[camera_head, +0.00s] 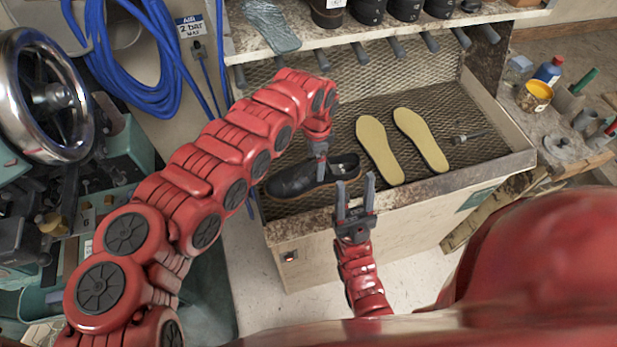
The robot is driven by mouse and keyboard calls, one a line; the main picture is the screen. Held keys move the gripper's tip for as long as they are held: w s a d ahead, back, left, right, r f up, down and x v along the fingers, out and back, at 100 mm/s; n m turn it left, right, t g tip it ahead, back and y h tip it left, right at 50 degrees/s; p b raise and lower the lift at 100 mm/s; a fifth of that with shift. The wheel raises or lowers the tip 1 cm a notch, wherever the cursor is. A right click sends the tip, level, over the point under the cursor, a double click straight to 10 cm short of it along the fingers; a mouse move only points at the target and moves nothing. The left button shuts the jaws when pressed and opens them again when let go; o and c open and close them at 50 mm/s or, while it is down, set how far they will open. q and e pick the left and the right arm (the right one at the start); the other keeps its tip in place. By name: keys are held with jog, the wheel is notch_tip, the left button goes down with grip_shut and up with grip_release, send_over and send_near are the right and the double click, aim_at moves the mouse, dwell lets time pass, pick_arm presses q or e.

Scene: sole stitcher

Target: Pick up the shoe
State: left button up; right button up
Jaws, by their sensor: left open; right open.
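A black shoe (292,182) with a brown sole edge lies on the mesh tray (440,160) of the bench, near its left front corner. My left gripper (321,176) reaches down over the shoe, with its fingers at the middle of the shoe near its opening. It is open, though its fingers overlap in this view. Whether it touches the shoe cannot be told. My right gripper (355,188) is open and empty. Its two fingers point away from me, at the tray's front edge just right of the shoe's heel or toe end.
Two yellow insoles (379,150) (420,140) lie right of the shoe, with a small tool (468,136) beyond. A shelf (350,33) with a row of pegs overhangs the back. A handwheel machine (45,95) stands left. The side table (562,128) holds several jars and tools.

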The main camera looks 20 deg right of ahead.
aim_at(313, 166)
pick_arm(q)
jog(key=f, duration=0.1)
jog(key=f+b, duration=0.1)
jog(key=f, duration=0.1)
jog(key=f+b, duration=0.1)
jog(key=f, duration=0.1)
jog(key=shift+w+a, duration=0.1)
jog(key=shift+a, duration=0.15)
jog(key=shift+r, duration=0.15)
jog(key=c, duration=1.3)
